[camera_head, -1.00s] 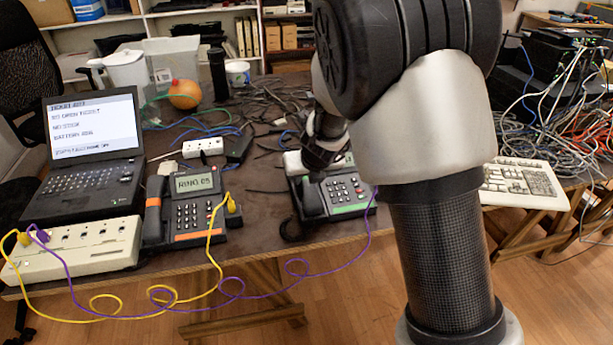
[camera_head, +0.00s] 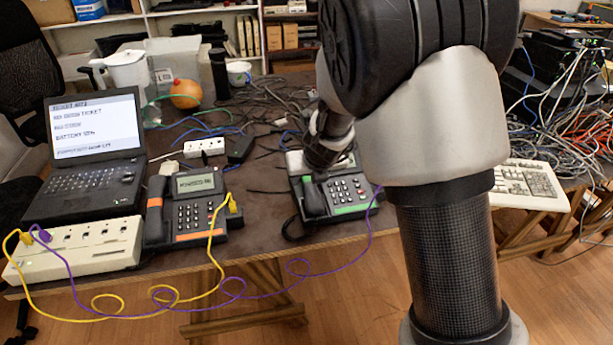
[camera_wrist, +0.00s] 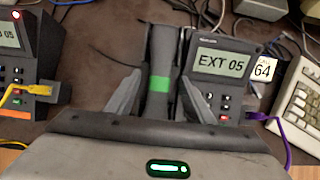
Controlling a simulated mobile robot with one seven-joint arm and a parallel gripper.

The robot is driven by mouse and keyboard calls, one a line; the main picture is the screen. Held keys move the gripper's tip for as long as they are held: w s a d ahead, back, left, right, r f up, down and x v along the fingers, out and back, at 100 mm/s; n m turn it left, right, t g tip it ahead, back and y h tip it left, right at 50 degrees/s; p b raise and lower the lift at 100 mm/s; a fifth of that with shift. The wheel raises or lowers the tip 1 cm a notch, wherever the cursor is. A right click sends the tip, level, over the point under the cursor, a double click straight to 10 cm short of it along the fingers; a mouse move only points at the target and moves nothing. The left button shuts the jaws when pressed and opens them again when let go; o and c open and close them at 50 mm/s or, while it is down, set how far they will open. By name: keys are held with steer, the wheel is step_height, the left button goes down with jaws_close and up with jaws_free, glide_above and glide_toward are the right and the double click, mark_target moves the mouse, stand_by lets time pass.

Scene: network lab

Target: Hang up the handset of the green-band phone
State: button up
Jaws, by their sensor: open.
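The green-band phone (camera_head: 348,196) stands on the table, right of the orange-band phone. Its dark handset (camera_head: 313,199) lies along the phone's left side, apparently on the cradle. In the wrist view the handset (camera_wrist: 161,62) runs upright in the picture with its green band (camera_wrist: 160,84) showing. My gripper (camera_wrist: 158,98) is open, with one finger on each side of the handset and visible gaps beside it. In the head view my gripper (camera_head: 322,165) is over the handset and partly hides it. The phone's screen (camera_wrist: 222,60) reads EXT 05.
The orange-band phone (camera_head: 190,210) has its handset on its left side. A laptop (camera_head: 95,150) and a beige box (camera_head: 75,250) stand at left. Purple and yellow cables hang past the table's front edge. A keyboard (camera_head: 525,184) is at right, tangled cables behind.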

steer(key=p+v, duration=0.9)
steer(key=v, duration=0.7)
steer(key=shift+a, duration=0.25)
steer(key=shift+w, duration=0.1)
